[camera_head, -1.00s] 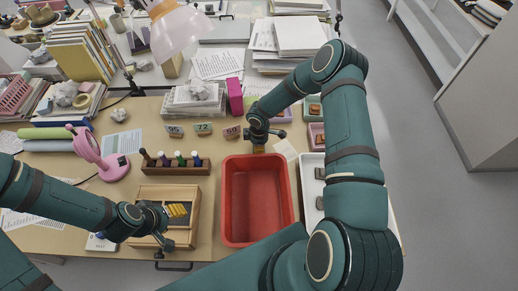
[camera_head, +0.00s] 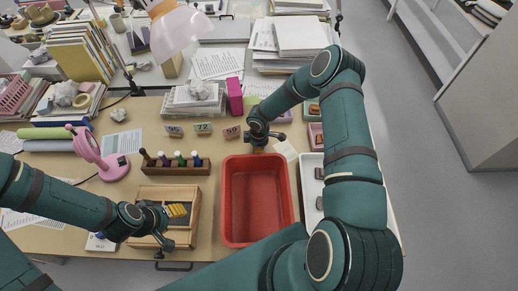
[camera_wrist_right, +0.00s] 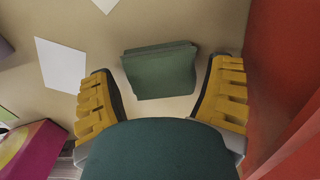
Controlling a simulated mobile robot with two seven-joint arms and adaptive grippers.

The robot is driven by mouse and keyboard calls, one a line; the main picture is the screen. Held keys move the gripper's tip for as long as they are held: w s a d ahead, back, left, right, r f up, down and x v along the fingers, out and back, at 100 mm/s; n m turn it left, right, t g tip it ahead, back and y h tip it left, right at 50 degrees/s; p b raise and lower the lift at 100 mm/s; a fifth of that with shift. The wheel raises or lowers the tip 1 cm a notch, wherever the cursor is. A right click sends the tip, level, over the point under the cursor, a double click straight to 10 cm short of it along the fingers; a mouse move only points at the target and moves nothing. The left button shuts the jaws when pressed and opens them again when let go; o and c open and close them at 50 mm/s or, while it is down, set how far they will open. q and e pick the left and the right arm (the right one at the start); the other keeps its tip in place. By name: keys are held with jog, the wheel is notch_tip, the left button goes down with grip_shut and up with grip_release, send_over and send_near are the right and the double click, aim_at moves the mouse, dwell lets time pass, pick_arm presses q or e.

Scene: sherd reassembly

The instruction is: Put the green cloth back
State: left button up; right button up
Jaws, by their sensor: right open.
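The green cloth (camera_wrist_right: 160,70) looks like a small folded dark green block on the tan tabletop in the right wrist view. My right gripper (camera_wrist_right: 162,100) is open, with its yellow-padded fingers apart and the cloth lying beyond and between them, not held. In the head view my right gripper (camera_head: 258,146) is just behind the red bin, and I cannot make out the cloth there. My left gripper (camera_head: 176,211) is over the wooden tray (camera_head: 150,194) at the front left. I cannot tell how far its fingers are apart.
The red bin (camera_head: 226,205) stands close to my right gripper; its wall (camera_wrist_right: 285,70) fills the right of the wrist view. A wooden rack with small bottles (camera_head: 175,168), number cards (camera_head: 203,128), a pink lamp (camera_head: 95,153) and a white tray (camera_head: 309,190) are nearby.

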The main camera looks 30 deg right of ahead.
notch_tip(320, 180, up, 12)
jog(key=f, duration=0.1)
jog(key=s+a+r+m+t+y, duration=0.2)
jog(key=s+a+m+y, duration=0.1)
jog(key=s+a+m, duration=1.1)
jog(key=s+a, duration=0.1)
jog(key=s, duration=0.2)
jog(key=shift+s+a+m+y, duration=0.2)
jog(key=shift+s+m+y, duration=0.1)
jog(key=shift+m+y, duration=0.1)
jog(key=shift+r, duration=0.1)
